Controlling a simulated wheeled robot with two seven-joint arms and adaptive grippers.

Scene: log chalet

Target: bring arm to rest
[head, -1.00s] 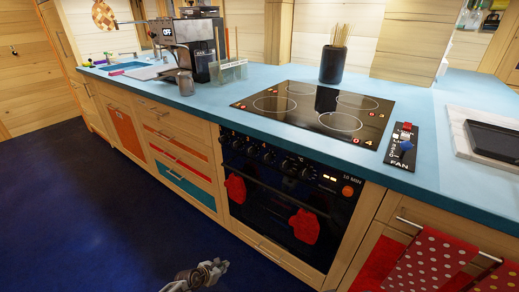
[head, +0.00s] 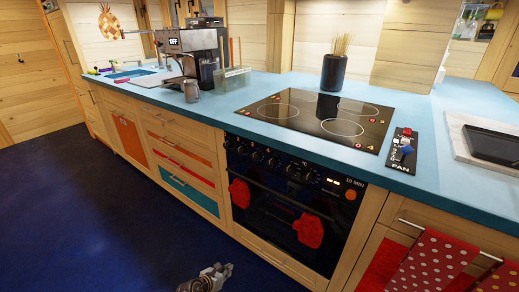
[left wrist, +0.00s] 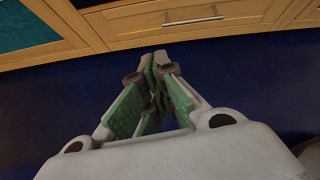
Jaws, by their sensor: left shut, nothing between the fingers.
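My left gripper (head: 222,271) shows at the bottom edge of the head view, low over the dark blue floor and in front of the kitchen cabinets. In the left wrist view its green-padded fingers (left wrist: 154,62) meet at the tips. It is shut and empty, pointing toward the base of the cabinet fronts. Most of the left arm is out of the head view. My right gripper is in neither view.
The blue counter (head: 232,105) carries a coffee machine (head: 196,50), a cooktop (head: 318,117) and a dark pot (head: 333,72). Below are the oven (head: 290,205) and drawers (head: 180,165). The blue floor (head: 90,220) at left is clear. Towels (head: 440,262) hang at right.

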